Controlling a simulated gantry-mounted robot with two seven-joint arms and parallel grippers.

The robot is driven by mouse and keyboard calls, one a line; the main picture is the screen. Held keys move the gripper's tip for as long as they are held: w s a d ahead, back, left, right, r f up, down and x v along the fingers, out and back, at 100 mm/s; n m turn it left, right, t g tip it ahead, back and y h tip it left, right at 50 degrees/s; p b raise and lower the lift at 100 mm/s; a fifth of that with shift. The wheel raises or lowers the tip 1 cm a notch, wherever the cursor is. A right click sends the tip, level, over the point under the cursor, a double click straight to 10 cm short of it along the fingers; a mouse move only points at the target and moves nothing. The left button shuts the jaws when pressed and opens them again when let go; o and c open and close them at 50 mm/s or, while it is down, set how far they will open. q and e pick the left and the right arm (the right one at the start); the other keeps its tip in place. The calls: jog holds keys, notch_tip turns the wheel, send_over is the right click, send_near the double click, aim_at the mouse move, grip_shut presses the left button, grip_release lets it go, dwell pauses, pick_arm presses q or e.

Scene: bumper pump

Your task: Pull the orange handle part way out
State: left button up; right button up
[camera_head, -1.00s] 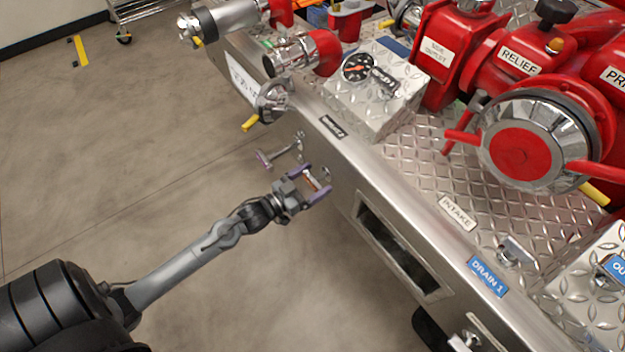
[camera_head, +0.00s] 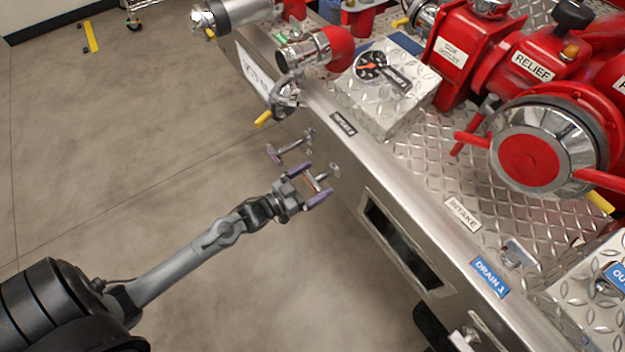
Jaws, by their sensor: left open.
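The orange handle (camera_head: 312,183) is a small bar on a short silver rod that stands out from the steel side panel. It shows between the purple-tipped fingers of my left gripper (camera_head: 318,184). The gripper is open, one finger above the handle and one below it. Parts of the handle are hidden by the gripper, and I cannot tell whether a finger touches it. A length of the rod shows between the handle and the panel. My right gripper is not in view.
A second pull handle (camera_head: 290,147) on a rod sticks out just above and left. A yellow-levered valve (camera_head: 284,98) is farther up the panel. A dark rectangular opening (camera_head: 402,245) lies below right.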

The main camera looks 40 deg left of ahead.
pick_arm(q)
jog(key=p+v, duration=0.3)
jog(key=v, duration=0.7)
jog(key=shift+s+p, duration=0.4)
jog(key=shift+a+r, duration=0.1)
